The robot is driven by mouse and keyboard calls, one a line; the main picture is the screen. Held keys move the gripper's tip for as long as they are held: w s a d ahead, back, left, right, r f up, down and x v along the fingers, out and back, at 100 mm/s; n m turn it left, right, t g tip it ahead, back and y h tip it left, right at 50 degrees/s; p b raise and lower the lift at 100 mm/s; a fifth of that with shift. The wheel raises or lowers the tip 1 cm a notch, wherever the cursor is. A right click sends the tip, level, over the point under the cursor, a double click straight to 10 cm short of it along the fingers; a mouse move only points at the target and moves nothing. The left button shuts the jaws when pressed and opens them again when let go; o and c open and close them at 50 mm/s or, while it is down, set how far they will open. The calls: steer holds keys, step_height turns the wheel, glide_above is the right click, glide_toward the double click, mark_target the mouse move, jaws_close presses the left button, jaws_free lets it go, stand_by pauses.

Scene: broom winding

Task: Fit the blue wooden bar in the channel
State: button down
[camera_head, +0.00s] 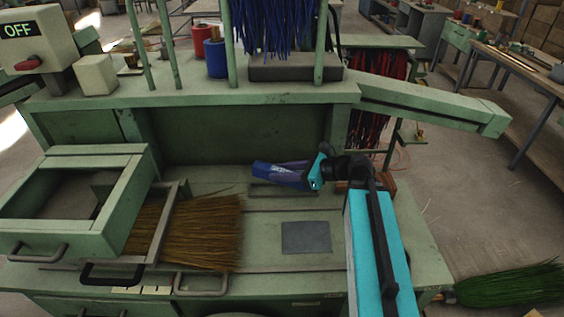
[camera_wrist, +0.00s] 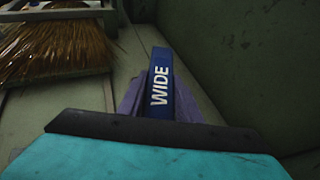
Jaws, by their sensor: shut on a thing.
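The blue wooden bar (camera_head: 265,171) is in my gripper (camera_head: 292,173) near the back of the green bench top. In the wrist view the blue bar (camera_wrist: 159,80) points away from me, with white lettering "WIDE" on its upper face. The purple fingers of my gripper (camera_wrist: 158,100) lie on both sides of it and are shut on it. In the head view a low slotted piece (camera_head: 283,191), which looks like the channel, lies just in front of and below the bar. I cannot tell whether the bar touches it. The wrist view does not clearly show the channel.
A bundle of brown bristles (camera_head: 195,230) in a frame lies to the left, beside a green open drawer box (camera_head: 75,205). A flat grey plate (camera_head: 306,237) lies on the bench in front. The bench's upright back panel (camera_head: 235,137) stands close behind the bar.

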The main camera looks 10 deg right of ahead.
steer(key=shift+d+r, duration=0.1)
steer(key=shift+d, duration=0.1)
steer(key=shift+w+r+p, duration=0.1)
steer(key=shift+w+p, duration=0.1)
steer(key=shift+p, duration=0.35)
steer(key=shift+r+n+g+y+p, duration=0.2)
steer(key=shift+n+g+y+p, duration=0.3)
steer(key=shift+n+g+p, duration=0.55)
steer(key=p, duration=0.1)
steer(key=n+g+p, duration=0.1)
steer(key=p, duration=0.1)
steer(key=shift+a+r+g+y, duration=0.1)
steer(key=shift+r+g+y, duration=0.15)
steer(key=shift+r+y, duration=0.05)
steer(key=shift+r+n+g+p, duration=0.3)
steer(key=shift+n+g+p, duration=0.25)
steer(key=shift+p, duration=0.65)
steer(key=shift+d+r+n+g+y+p, duration=0.2)
steer(key=shift+r+n+g+y+p, duration=0.15)
steer(key=shift+p, duration=1.15)
steer(key=shift+f, duration=0.1)
steer(key=shift+f+b, duration=2.75)
steer(key=shift+f, duration=0.55)
